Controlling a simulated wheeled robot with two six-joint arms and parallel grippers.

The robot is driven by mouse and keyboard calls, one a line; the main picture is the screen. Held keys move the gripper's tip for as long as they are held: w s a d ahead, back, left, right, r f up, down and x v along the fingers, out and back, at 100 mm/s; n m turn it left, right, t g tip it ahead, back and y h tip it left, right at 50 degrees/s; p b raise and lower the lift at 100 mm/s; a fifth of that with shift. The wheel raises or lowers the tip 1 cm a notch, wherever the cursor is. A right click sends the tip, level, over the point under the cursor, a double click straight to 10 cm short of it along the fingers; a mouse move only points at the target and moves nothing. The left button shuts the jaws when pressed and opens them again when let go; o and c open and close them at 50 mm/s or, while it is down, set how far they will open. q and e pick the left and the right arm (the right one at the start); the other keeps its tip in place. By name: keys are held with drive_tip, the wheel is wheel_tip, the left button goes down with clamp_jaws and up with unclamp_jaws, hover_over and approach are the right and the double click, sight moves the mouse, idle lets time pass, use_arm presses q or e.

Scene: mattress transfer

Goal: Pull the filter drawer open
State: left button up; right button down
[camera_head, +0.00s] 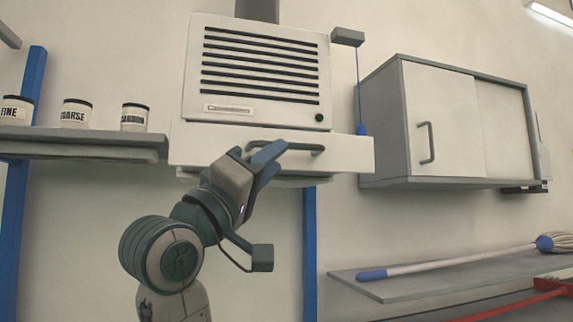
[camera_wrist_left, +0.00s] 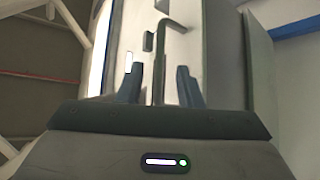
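The filter drawer (camera_head: 345,155) is a wide white front under the vented wall unit, with a dark bar handle (camera_head: 312,149). In the left wrist view the handle (camera_wrist_left: 160,75) runs between the two blue fingers of my left gripper (camera_wrist_left: 160,85). A gap shows on each side of the bar, so the gripper is open around it. My right gripper is out of view.
The vented unit (camera_head: 258,70) hangs above the drawer. A shelf (camera_head: 80,145) with labelled jars is at left. A grey cabinet (camera_head: 440,125) with a white door is at right. A blue-ended pull cord (camera_head: 359,100) hangs near the drawer's right end. A mop (camera_head: 460,260) lies on a lower shelf.

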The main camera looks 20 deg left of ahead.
use_arm(q)
drive_tip(key=b+v, duration=0.1)
drive_tip(key=v, duration=0.4)
drive_tip(key=shift+s+b, duration=0.1)
drive_tip(key=shift+b, duration=0.3)
drive_tip(key=shift+a, duration=0.1)
drive_tip(key=shift+f, duration=0.1)
